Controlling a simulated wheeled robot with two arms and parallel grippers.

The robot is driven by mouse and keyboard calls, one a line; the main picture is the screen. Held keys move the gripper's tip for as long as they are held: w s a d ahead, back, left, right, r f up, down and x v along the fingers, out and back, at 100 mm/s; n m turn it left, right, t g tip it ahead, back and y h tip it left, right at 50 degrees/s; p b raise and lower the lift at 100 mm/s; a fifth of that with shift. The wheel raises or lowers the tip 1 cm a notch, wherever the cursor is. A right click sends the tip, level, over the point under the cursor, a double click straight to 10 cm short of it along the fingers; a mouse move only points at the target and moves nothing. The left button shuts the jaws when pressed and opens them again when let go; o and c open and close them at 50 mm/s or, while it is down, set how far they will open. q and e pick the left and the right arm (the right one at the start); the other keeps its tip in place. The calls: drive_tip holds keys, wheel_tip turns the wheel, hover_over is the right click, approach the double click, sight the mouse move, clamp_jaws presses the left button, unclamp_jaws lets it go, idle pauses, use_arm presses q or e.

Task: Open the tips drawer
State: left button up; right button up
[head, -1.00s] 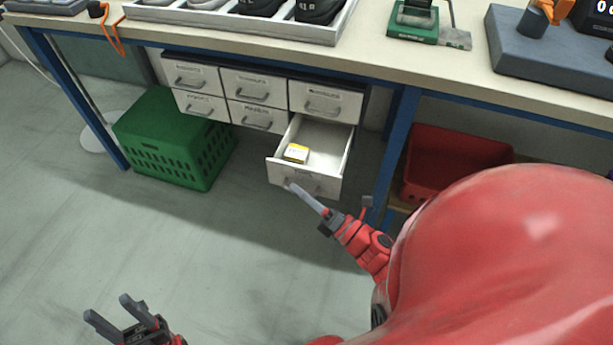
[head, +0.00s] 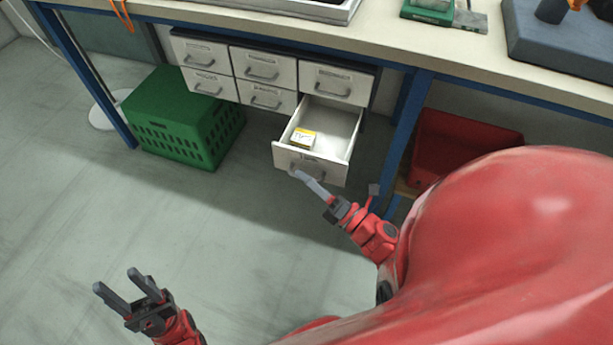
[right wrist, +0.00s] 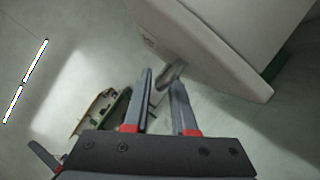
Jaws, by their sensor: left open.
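The drawer unit under the bench has one drawer (head: 336,172) pulled out, at the lower right. Its label cannot be read in this view. A small yellow and white box (head: 303,138) lies inside it, near the left wall. My right gripper (head: 298,173) is at this drawer's front. In the right wrist view its fingers (right wrist: 162,88) are on either side of the drawer handle (right wrist: 170,73) and look closed on it; the contact is partly hidden. My left gripper (head: 116,280) is open and empty above the floor, at the lower left.
Several closed drawers (head: 265,68) surround the open one above and to the left. A green crate (head: 185,120) stands left of the unit. A blue bench leg (head: 404,140) and a red bin (head: 455,140) are to the right. The floor in front is clear.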

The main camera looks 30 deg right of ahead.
drive_tip(key=p+v, duration=0.3)
drive_tip(key=v, duration=1.4)
